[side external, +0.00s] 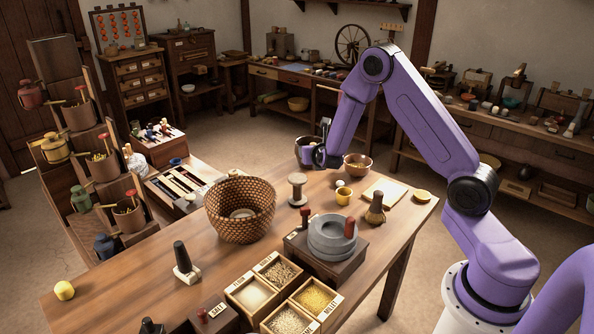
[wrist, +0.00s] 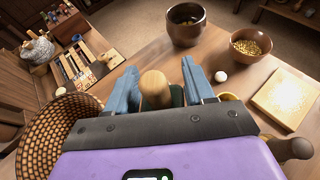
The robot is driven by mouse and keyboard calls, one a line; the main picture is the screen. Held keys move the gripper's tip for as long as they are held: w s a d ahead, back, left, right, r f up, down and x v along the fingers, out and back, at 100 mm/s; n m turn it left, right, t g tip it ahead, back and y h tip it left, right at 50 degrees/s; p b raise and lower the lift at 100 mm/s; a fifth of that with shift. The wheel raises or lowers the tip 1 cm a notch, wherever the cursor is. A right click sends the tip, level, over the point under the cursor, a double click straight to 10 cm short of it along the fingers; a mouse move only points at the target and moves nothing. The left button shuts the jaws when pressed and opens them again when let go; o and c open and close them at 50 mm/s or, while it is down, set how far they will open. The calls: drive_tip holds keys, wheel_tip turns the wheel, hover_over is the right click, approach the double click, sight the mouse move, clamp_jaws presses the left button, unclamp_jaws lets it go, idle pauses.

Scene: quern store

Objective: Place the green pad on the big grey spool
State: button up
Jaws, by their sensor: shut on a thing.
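My gripper (wrist: 160,82) is shut on a dark green thing, taken to be the green pad (wrist: 177,96). In the side external view my arm's end is beyond the spool, near a dark pot, and the pad cannot be made out.
A woven basket (side external: 240,210) stands left of the spool. A grey stone quern (side external: 332,240) with a red handle is in front. A dark pot (wrist: 186,25), a bowl of grain (wrist: 251,46) and a pale board (wrist: 287,98) lie around. Grain boxes (side external: 285,300) fill the front edge.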

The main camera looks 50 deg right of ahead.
sight(297, 175)
drive_tip(key=w, duration=0.1)
drive_tip(key=w+d+f, duration=0.1)
drive_tip(key=w, duration=0.1)
drive_tip(key=w+f, duration=0.1)
drive_tip(key=shift+w+d, duration=0.2)
drive_tip(key=shift+d, duration=0.1)
drive_tip(key=w+f, duration=0.1)
drive_tip(key=f, duration=0.1)
drive_tip(key=w+d+f, duration=0.1)
drive_tip(key=w+f, duration=0.1)
drive_tip(key=shift+w+f, duration=0.15)
drive_tip(key=shift+f, duration=0.1)
drive_tip(key=shift+w+d+f, duration=0.2)
drive_tip(key=shift+w+f, duration=0.3)
drive_tip(key=shift+f, duration=1.7)
drive_tip(key=shift+f, duration=0.1)
drive_tip(key=o, duration=1)
